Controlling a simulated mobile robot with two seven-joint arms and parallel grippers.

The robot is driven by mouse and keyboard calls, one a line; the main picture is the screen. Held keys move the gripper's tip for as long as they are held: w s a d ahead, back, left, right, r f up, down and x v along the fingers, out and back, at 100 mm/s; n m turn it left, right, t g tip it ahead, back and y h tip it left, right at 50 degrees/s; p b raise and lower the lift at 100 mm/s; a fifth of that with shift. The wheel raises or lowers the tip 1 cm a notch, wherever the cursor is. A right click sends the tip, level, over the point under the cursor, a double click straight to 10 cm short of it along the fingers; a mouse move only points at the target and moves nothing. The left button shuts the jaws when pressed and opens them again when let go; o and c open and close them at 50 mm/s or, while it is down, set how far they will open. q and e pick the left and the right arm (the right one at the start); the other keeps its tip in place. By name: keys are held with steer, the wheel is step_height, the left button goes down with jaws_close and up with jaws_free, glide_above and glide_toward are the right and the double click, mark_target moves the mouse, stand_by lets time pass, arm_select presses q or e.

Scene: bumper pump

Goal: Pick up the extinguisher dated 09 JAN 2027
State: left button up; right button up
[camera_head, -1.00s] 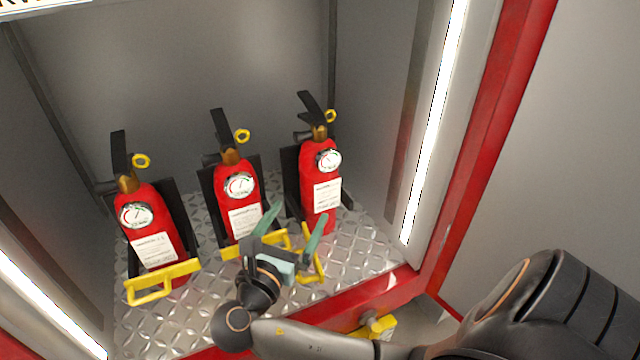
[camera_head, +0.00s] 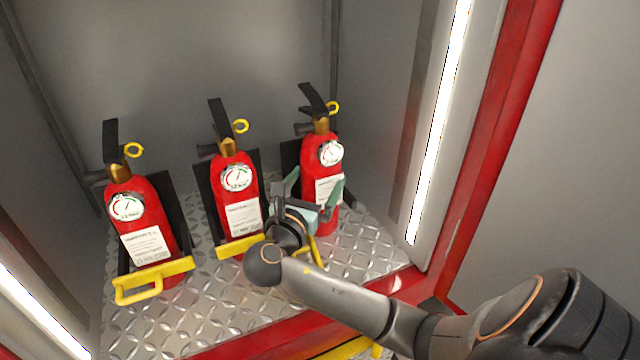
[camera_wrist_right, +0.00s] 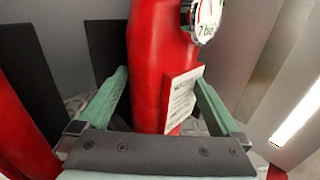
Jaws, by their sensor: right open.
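Three red extinguishers stand in a row in black brackets: a left one (camera_head: 142,225), a middle one (camera_head: 238,195) and a right one (camera_head: 320,165). Each has a gauge and a white label; the dates are too small to read. My right gripper (camera_head: 315,190) is open at the right extinguisher, its fingers on either side of the lower body. In the right wrist view the red body (camera_wrist_right: 150,70) stands between the two green fingers (camera_wrist_right: 160,100), with its label (camera_wrist_right: 182,100) near the finger at right. My left gripper is not in view.
Yellow straps (camera_head: 155,278) cross the front of the left and middle extinguishers. The floor is bare diamond plate (camera_head: 365,245). A red sill (camera_head: 290,325) and red post (camera_head: 490,140) edge the compartment, with a bright light strip (camera_head: 440,120) at right.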

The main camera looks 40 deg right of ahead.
steer(key=shift+c, duration=0.2)
jaws_close()
steer(key=shift+r, duration=0.25)
stand_by(0.4)
